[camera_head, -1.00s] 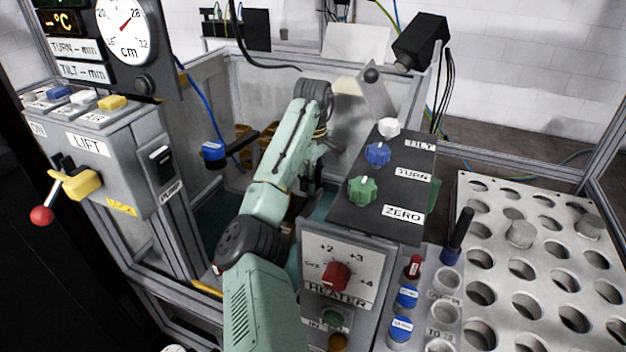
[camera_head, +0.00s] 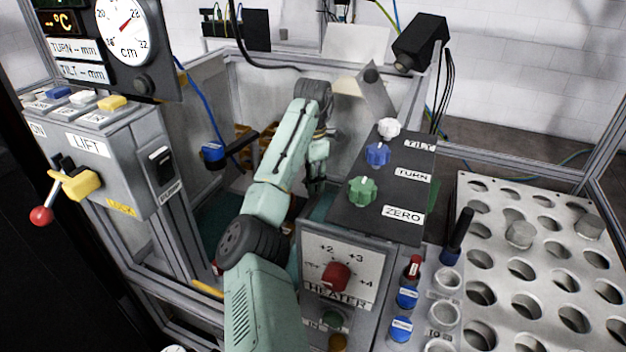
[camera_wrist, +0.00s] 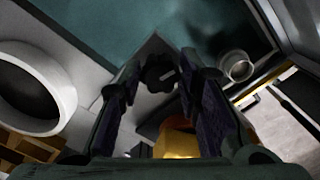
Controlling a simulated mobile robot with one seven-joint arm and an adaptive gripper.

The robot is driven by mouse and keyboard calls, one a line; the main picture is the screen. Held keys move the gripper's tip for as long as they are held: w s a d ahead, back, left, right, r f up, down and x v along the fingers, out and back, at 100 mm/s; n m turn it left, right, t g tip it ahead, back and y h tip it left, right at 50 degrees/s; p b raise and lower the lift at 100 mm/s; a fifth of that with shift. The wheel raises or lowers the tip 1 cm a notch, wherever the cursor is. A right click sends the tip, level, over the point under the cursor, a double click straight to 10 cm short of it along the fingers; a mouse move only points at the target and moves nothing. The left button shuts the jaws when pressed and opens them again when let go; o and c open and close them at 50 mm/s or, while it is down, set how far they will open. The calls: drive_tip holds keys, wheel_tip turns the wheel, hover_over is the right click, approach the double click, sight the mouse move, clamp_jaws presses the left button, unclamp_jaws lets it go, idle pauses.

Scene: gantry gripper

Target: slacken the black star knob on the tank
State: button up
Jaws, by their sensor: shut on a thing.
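The black star knob (camera_wrist: 160,73) shows in the wrist view on a pale grey block. My gripper (camera_wrist: 161,75) has one dark finger on each side of it, and the fingers are shut on the knob. In the head view my green arm reaches over into the tank (camera_head: 215,85); the gripper and the star knob are hidden there behind my arm and the control box.
A control box with a green knob (camera_head: 362,190), a blue knob (camera_head: 377,154) and a red heater knob (camera_head: 336,276) stands close right of my arm. A lift box (camera_head: 110,160) stands left. In the wrist view a white ring (camera_wrist: 62,90) lies left and a yellow part (camera_wrist: 178,143) is below the knob.

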drive_tip(key=n, duration=0.4)
drive_tip(key=shift+n, duration=1.9)
drive_tip(key=o, duration=1.1)
drive_tip(key=shift+o, duration=0.2)
